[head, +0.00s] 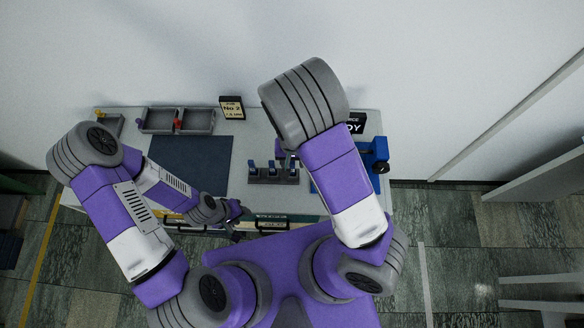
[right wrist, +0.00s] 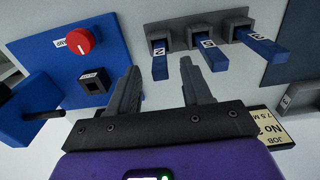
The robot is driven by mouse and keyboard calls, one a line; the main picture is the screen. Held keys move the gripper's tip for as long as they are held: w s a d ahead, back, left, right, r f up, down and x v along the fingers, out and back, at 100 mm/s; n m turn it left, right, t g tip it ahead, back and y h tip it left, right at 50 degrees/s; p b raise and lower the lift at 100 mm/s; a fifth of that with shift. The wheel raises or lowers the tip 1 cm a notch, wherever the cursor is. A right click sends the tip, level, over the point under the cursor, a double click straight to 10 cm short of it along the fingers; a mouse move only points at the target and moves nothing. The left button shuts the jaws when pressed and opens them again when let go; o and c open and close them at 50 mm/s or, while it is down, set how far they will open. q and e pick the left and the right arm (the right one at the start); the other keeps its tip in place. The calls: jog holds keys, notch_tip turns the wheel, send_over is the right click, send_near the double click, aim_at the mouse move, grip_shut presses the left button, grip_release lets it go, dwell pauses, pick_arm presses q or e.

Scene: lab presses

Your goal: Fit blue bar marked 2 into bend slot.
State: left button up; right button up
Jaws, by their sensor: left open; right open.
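Three blue bars stand in a grey rack (head: 272,178), one per socket. In the right wrist view the bars are the left bar (right wrist: 160,67), the middle bar (right wrist: 190,75) and the right bar (right wrist: 262,48). Their white labels are tilted; the left one looks like a 2 on its side, but I cannot be sure. A dark square socket (right wrist: 93,86) with a small label sits on the blue press plate; it appears to be the bend slot. My right gripper (right wrist: 162,85) is open and empty, above the area between socket and rack. My left gripper (head: 238,210) is open near the table's front edge.
A red knob (right wrist: 80,41) and a blue lever part (right wrist: 25,112) are on the press beside the socket. A job card (head: 232,107) reads No 2. Grey bins (head: 177,121) and a dark mat (head: 190,160) lie left of the rack. My right arm hides part of the press.

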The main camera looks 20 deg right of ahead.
aim_at(292, 163)
notch_tip(292, 163, down, 3)
jog(key=shift+f, duration=0.1)
grip_shut()
jog(key=shift+w+r, duration=0.1)
jog(key=shift+r, duration=0.1)
notch_tip(292, 163, up, 9)
jog(key=shift+r+p, duration=0.15)
jog(key=shift+p, duration=0.85)
jog(key=shift+r, duration=0.25)
jog(key=shift+d, duration=0.4)
jog(key=d+r, duration=0.1)
jog(key=d, duration=1.3)
notch_tip(292, 163, down, 10)
jog(key=b, duration=0.1)
jog(key=shift+w+d, duration=0.3)
jog(key=shift+w, duration=0.1)
